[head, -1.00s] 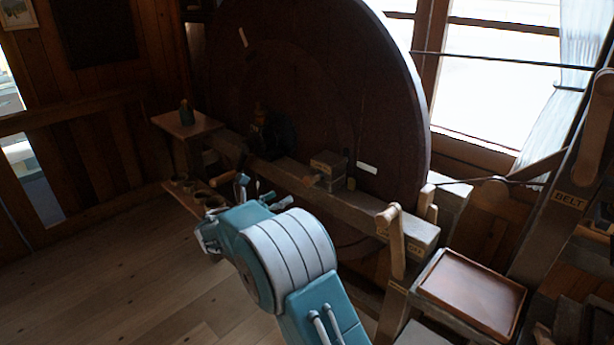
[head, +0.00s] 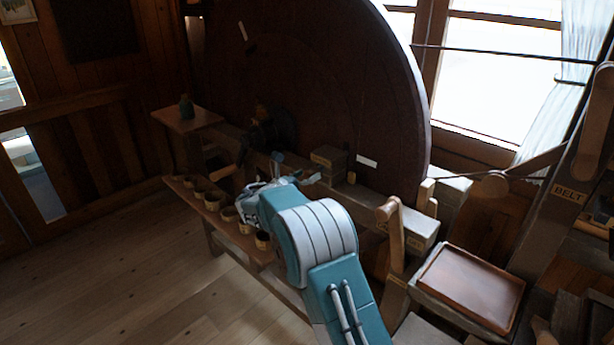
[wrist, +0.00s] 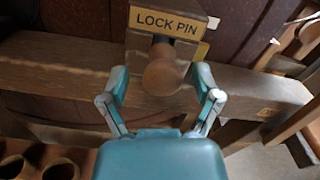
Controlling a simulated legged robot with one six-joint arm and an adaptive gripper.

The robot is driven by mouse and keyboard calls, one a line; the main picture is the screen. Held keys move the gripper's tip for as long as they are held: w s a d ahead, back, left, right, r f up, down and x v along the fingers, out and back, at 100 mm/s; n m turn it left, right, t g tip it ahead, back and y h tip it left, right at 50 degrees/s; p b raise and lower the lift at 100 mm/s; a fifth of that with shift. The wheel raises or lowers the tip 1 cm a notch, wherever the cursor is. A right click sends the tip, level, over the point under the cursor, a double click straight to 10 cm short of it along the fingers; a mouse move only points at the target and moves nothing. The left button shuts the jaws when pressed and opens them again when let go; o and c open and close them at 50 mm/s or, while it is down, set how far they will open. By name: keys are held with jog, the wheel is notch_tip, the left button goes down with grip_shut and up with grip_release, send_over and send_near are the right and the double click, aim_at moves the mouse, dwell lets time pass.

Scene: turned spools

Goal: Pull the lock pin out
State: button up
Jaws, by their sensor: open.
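The lock pin (wrist: 166,72) shows as a round wooden knob below a plate reading LOCK PIN (wrist: 168,22) in the wrist view. It projects from a wooden block (wrist: 140,40) on a beam. My gripper (wrist: 160,82) is open, with one blue-grey finger on each side of the knob. I cannot tell whether either finger touches it. In the head view my gripper (head: 298,176) is at the beam near the small block (head: 328,157), and the knob is hidden or too small to make out.
A large dark wheel (head: 320,80) stands behind the beam (head: 385,213). A shelf (head: 180,184) with several wooden cups runs below at left. A wooden crank handle (head: 393,235) and a brown tray (head: 470,285) are at right, near a post marked BELT (head: 567,192).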

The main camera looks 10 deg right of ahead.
aim_at(305, 176)
grip_shut()
jog(key=shift+v, duration=1.6)
grip_release()
jog(key=shift+a, duration=0.25)
